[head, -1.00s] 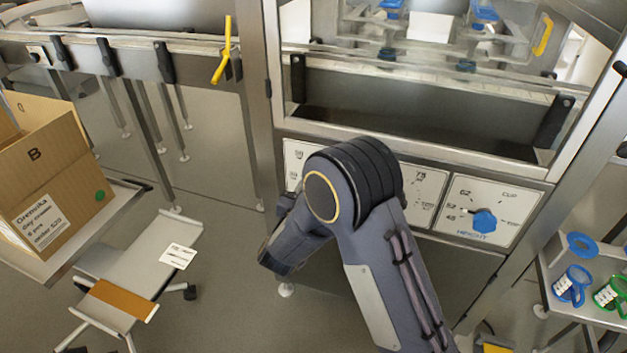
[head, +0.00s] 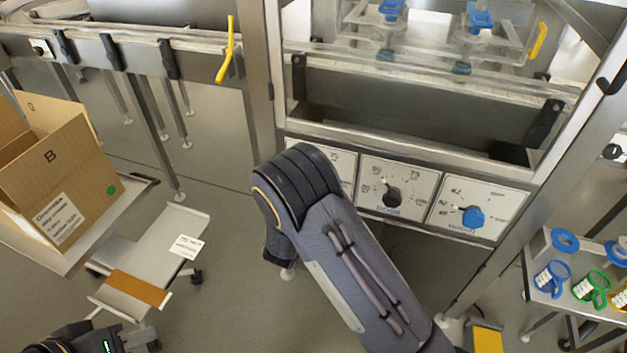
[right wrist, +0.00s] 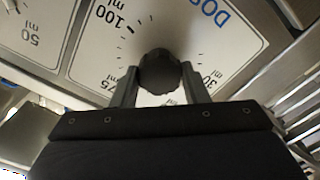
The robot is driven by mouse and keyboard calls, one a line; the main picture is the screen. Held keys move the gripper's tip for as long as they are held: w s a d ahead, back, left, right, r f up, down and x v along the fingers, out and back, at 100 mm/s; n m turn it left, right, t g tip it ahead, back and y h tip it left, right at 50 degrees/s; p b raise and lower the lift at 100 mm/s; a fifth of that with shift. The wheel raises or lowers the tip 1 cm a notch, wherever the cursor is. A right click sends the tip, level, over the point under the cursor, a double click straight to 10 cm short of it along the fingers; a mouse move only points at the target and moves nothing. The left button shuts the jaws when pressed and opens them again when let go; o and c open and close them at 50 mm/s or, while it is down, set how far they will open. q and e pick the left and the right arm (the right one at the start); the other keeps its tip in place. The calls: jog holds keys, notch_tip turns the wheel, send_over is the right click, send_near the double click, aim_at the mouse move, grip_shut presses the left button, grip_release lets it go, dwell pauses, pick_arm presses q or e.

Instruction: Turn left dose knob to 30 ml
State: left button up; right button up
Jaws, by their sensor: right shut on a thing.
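The left dose panel (head: 343,165) is partly hidden behind my right arm in the head view, and its knob is hidden there. In the right wrist view, a round black dose knob (right wrist: 158,68) sits on a white dial with 100 ml, 75 and DOSE marks. My right gripper (right wrist: 160,88) is shut on this knob, a finger on each side. Its pointer direction cannot be made out. My left gripper (head: 92,342) is at the lower left edge of the head view, cut off, away from the panels.
The middle dose panel has a black knob (head: 391,197); the height panel has a blue knob (head: 472,217). An open cardboard box (head: 60,175) stands at left, above a low trolley (head: 150,250). Coloured parts lie on a shelf (head: 545,285) at right.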

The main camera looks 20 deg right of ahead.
jog(key=shift+f+n, duration=0.15)
jog(key=shift+n, duration=0.35)
jog(key=o, duration=1)
jog(key=v, duration=0.8)
jog(key=shift+p, duration=0.3)
jog(key=shift+w, duration=0.1)
